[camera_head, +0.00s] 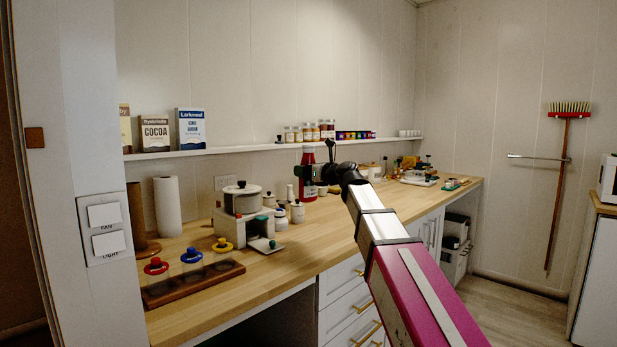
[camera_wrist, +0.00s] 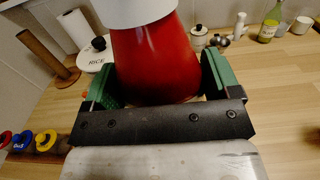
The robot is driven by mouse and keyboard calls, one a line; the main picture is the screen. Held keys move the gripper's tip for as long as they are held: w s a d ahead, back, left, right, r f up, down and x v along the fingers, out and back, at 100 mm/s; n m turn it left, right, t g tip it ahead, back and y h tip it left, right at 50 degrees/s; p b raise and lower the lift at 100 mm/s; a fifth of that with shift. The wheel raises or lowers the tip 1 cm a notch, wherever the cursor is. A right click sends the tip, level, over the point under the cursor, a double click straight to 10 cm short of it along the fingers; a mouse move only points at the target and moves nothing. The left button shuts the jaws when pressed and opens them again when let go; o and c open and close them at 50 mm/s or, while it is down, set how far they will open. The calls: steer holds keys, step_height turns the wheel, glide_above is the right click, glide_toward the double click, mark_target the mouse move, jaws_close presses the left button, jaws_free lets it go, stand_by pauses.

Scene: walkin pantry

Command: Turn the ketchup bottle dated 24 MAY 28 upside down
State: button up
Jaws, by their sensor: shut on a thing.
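A red ketchup bottle (camera_head: 308,160) shows above the back of the wooden counter in the head view, with its narrower end up; it looks upright. My gripper (camera_head: 318,173) is at its side, at the end of my outstretched arm. In the wrist view, the green fingers of my gripper (camera_wrist: 160,84) are shut on the red body of the bottle (camera_wrist: 155,62), one on each side. A white part of the bottle is cut off by the upper picture edge. No date is readable. I cannot tell whether the bottle's base touches the counter.
A wall shelf (camera_head: 230,147) with boxes and jars runs behind. The counter's front middle is clear.

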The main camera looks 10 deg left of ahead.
mark_target(308, 146)
steer(key=shift+r, duration=4.1)
